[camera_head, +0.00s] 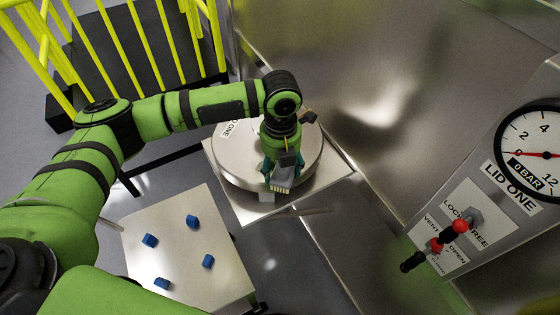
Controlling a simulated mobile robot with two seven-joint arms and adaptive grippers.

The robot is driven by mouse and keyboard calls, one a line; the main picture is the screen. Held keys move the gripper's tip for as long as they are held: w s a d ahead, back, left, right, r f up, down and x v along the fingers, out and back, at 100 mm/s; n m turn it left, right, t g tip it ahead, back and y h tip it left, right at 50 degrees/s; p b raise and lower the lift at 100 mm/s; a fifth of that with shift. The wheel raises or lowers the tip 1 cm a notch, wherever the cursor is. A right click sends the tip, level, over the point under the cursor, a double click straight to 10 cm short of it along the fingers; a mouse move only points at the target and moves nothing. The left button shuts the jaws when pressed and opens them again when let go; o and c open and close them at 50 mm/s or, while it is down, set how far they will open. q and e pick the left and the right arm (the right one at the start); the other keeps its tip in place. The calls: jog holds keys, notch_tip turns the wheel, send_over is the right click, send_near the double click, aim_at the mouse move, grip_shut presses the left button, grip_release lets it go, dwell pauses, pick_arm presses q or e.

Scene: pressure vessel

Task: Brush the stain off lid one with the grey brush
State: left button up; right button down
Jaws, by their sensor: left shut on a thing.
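Lid one (235,168) is a round steel disc with a "LID ONE" label on its upper left edge, in the middle of the head view. My left gripper (278,168) reaches over the right part of the lid from above. It is shut on the grey brush (282,181), whose pale head shows near the lid's lower edge. I cannot tell whether the brush touches the lid. No stain shows clearly; my gripper and arm hide part of the lid. My right gripper is not in view.
A white table (180,268) with several blue blocks (192,221) stands at the lower left. Yellow railings (152,40) are at the upper left. At the right, a panel (465,225) carries a gauge (530,140) and two red-and-black levers (459,226). A large steel wall rises behind the lid.

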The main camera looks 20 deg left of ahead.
aim_at(263, 160)
pick_arm(q)
jog(key=shift+s+a+f, duration=0.1)
jog(key=shift+s+a, duration=0.5)
jog(key=shift+s, duration=0.1)
jog(key=shift+a, duration=0.2)
jog(key=shift+w+a, duration=2)
jog(key=shift+w, duration=0.2)
jog(key=shift+w+a+r, duration=0.15)
jog(key=shift+a+r, duration=0.15)
jog(key=shift+w+r, duration=0.1)
